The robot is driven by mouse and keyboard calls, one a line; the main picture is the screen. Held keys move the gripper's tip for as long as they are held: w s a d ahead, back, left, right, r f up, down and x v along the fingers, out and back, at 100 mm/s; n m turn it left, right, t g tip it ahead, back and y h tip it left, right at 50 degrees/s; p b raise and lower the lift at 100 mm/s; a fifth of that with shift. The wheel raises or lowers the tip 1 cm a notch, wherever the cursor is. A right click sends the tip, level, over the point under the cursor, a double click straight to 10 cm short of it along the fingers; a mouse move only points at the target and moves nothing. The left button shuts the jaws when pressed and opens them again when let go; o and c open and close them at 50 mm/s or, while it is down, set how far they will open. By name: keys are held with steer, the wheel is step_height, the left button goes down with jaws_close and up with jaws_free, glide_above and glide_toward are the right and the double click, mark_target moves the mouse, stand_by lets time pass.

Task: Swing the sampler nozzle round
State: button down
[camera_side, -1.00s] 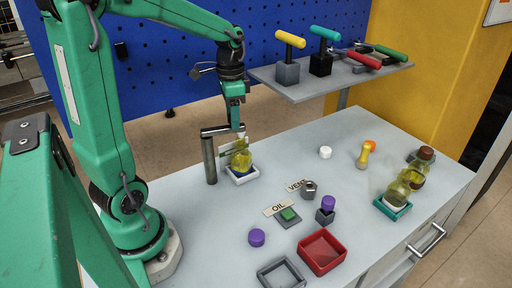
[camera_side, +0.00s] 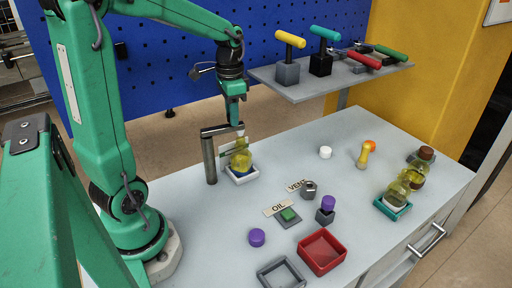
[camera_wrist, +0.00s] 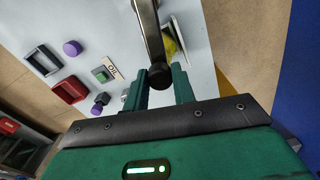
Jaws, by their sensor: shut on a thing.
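The sampler is a dark metal post (camera_side: 210,160) standing on the bench, with a horizontal nozzle arm (camera_side: 218,129) at its top. My gripper (camera_side: 238,136) points down at the outer end of this arm and is shut on it. In the wrist view the grey nozzle arm (camera_wrist: 148,25) runs between my gripper's two green fingers (camera_wrist: 158,88), with its dark round end between them. A jar of yellow liquid (camera_side: 242,161) stands in a white tray (camera_side: 243,178) below the gripper; the fingers partly hide the jar.
A green button (camera_side: 288,215) by the OIL label, a VENT knob (camera_side: 308,190), purple caps (camera_side: 257,237) and a red tray (camera_side: 322,252) lie to the front right. Yellow jars (camera_side: 398,190) stand at the right. A tool shelf (camera_side: 300,90) overhangs the back.

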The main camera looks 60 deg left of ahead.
steer(key=c, duration=1.1)
jaws_free()
steer(key=shift+c, duration=0.2)
steer(key=shift+r, duration=0.1)
steer(key=shift+r, duration=3.85)
steer(key=s+d+f+n+t, duration=0.2)
steer(key=s+d+t, duration=0.3)
steer(key=s+d, duration=0.4)
steer(key=d, duration=0.4)
steer(key=shift+s+d+f+t, duration=0.25)
steer(key=shift+s+f+t, duration=0.05)
